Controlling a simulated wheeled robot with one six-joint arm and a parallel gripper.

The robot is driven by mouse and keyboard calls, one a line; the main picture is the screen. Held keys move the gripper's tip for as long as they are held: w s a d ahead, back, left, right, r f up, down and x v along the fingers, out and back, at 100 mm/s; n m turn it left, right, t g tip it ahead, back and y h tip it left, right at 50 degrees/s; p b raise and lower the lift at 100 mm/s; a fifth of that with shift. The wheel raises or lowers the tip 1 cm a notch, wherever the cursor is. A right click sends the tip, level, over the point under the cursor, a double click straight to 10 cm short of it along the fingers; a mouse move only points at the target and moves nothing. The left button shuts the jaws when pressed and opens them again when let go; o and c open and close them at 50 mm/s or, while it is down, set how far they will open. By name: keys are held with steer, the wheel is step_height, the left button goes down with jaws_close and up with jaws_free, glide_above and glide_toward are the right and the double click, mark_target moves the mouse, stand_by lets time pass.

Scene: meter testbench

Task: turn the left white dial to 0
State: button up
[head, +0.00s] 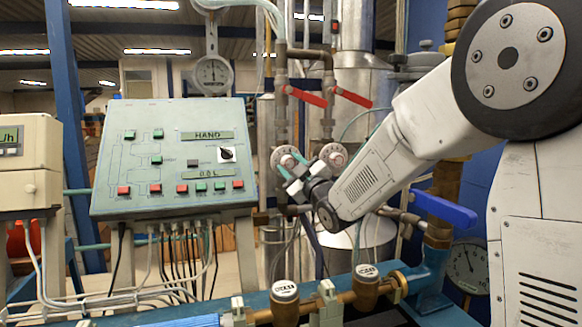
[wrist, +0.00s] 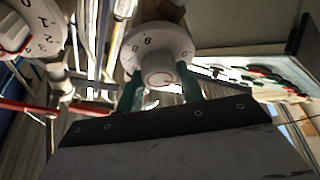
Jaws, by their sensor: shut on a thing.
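The left white dial (head: 278,156) is a round white disc with a central knob, mounted on the pipework right of the green panel. My gripper (head: 293,172) reaches it from the lower right, with its fingers at the knob. In the wrist view the same dial (wrist: 172,37) shows dark digits on its face, tilted and hard to read. My green fingers stand on either side of its knob (wrist: 158,76) and are shut on it. The right white dial (head: 338,153) is apart from my gripper; it also shows in the wrist view (wrist: 22,38).
Two red valve levers (head: 308,96) (head: 352,97) stand above the dials. A green control panel (head: 115,175) with buttons is to the left. A blue lever (head: 445,209) lies at right below my arm. Brass-coloured pipework with meters (head: 285,290) runs in front.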

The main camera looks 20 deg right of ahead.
steer(key=n+g, duration=0.1)
steer(key=n, duration=0.1)
steer(key=n+y, duration=0.1)
steer(key=n, duration=0.2)
steer(key=shift+n+g, duration=0.3)
steer(key=shift+g, duration=0.1)
steer(key=shift+n+g+y, duration=0.3)
steer(key=shift+n+g, duration=0.3)
steer(key=shift+n, duration=1.1)
steer(key=o, duration=1)
steer(key=shift+s+d, duration=0.1)
steer(key=v, duration=0.7)
steer(key=shift+s+d, duration=0.1)
steer(key=shift+s, duration=0.15)
